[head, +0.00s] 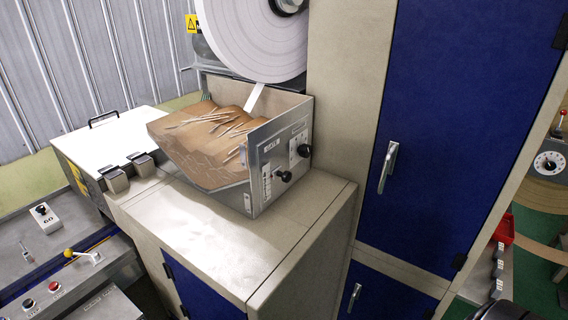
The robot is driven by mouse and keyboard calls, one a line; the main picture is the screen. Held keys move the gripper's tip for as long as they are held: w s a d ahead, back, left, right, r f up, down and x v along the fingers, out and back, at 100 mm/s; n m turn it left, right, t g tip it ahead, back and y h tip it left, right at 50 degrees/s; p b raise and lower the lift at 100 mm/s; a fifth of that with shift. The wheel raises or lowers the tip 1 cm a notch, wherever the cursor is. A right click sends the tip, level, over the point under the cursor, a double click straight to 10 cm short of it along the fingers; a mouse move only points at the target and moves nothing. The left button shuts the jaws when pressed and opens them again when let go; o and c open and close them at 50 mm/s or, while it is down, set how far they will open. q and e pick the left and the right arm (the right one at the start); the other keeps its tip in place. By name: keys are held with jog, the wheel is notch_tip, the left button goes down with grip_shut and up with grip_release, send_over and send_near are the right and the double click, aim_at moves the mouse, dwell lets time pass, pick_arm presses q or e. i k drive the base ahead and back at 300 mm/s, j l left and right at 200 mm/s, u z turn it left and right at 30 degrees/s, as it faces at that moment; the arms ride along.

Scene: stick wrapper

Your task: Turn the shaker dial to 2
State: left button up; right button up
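A metal hopper box (277,150) full of thin wooden sticks (210,135) stands on a beige cabinet. Its front panel carries a lower black knob (284,177) beside a marked scale, and an upper black knob (304,151) near the right edge. The small labels are too blurred to read, so I cannot tell which knob is the shaker dial or where either points. Another round white dial with a black centre (549,163) is at the far right. Neither of my grippers shows in the head view.
A large white paper roll (255,35) hangs above the hopper. The beige cabinet top (215,225) is clear in front of it. Tall blue doors (460,120) stand to the right.

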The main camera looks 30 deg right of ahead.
aim_at(304, 150)
jog(key=k+l+z, duration=0.1)
jog(key=l, duration=0.5)
jog(key=k+l, duration=0.1)
jog(key=l, duration=0.55)
jog(key=k+l+z, duration=0.15)
jog(key=l, duration=0.5)
